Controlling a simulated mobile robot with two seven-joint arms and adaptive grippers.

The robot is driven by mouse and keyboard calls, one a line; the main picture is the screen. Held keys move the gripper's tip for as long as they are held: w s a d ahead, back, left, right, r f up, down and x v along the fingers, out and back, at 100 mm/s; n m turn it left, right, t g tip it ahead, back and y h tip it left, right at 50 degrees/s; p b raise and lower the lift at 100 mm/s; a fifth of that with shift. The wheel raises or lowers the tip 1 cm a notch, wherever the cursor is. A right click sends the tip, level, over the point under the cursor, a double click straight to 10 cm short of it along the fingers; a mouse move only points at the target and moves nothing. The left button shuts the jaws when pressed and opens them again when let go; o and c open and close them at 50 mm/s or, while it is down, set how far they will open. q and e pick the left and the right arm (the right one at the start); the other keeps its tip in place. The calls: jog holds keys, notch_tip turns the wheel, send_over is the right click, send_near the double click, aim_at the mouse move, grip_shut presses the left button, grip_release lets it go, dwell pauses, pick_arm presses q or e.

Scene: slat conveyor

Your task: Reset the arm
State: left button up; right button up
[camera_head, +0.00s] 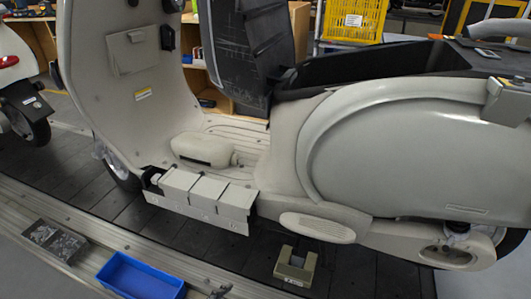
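Neither of my arms nor grippers shows clearly in the head view. A beige scooter (400,150) stands upright on the dark slat conveyor (215,238) and fills most of the picture. Its seat (245,40) is tipped up, and the dark storage space (365,72) behind it is open. A row of light grey boxes (205,190) sits in a holder at the near edge of the footboard. A rounded beige part (203,150) lies on the footboard.
A blue bin (140,277) and a grey tray of small parts (55,240) rest along the near metal rail. A beige block (295,265) stands below the scooter. A yellow crate (353,20) is behind. Another scooter (22,85) stands at left.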

pick_arm(q)
jog(key=s+a+f+n+g+y, duration=0.15)
jog(key=s+a, duration=0.25)
jog(key=s, duration=0.6)
jog(key=s+a+f+n+y+p, duration=0.1)
jog(key=s+a+f+n+y, duration=0.3)
jog(key=s, duration=0.6)
jog(key=s+a+f+n+g, duration=0.15)
jog(key=s+a, duration=0.35)
jog(key=s, duration=0.5)
jog(key=w+r+t+p, duration=0.1)
jog(key=w+r+p, duration=0.2)
jog(key=r+p, duration=0.6)
jog(key=w+r+t+p, duration=0.1)
jog(key=w+r+p, duration=0.2)
jog(key=r+p, duration=0.7)
jog(key=shift+d+r+t, duration=0.15)
jog(key=shift+d+t, duration=0.05)
jog(key=shift+t, duration=0.1)
pick_arm(e)
jog(key=w+r+t, duration=0.1)
jog(key=w+r, duration=0.1)
jog(key=r, duration=0.7)
jog(key=w+r, duration=0.3)
jog(key=r, duration=0.7)
jog(key=shift+w+t, duration=0.15)
jog(key=shift+t, duration=0.25)
